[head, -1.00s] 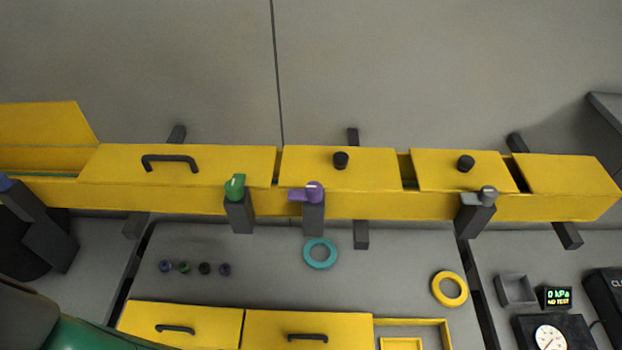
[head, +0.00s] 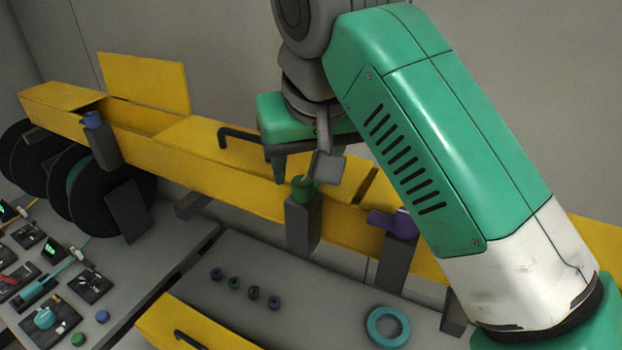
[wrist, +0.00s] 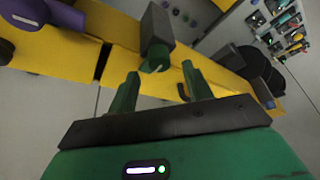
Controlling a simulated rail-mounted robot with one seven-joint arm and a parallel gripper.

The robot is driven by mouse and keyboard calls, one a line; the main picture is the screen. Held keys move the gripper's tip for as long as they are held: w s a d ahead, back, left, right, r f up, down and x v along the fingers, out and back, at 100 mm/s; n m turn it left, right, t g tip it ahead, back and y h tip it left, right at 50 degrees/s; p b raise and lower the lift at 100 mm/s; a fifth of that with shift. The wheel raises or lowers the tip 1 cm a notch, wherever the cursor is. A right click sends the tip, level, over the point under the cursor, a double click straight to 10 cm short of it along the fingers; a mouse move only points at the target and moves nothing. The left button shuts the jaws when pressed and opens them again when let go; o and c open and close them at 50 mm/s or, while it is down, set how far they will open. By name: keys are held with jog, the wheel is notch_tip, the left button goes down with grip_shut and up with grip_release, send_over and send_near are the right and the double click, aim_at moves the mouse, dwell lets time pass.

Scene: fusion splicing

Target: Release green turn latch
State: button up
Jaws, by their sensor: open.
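The green turn latch (head: 303,189) sits on top of a dark grey post (head: 303,228) at the front of the yellow duct. In the wrist view the latch (wrist: 156,64) shows between and just beyond my two green fingertips. My gripper (head: 291,179) is over the latch, with its fingers spread and nothing held. In the wrist view my gripper (wrist: 160,72) has one finger on each side of the latch; I cannot tell whether either touches it. My gripper and arm partly hide the latch in the head view.
A purple latch (head: 393,223) stands close by to the right, a blue one (head: 92,120) farther left. A teal ring (head: 388,327) and several small knobs lie on the grey panel below.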

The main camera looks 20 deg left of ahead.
aim_at(302, 180)
jog(key=shift+x, duration=1.55)
jog(key=c, duration=1)
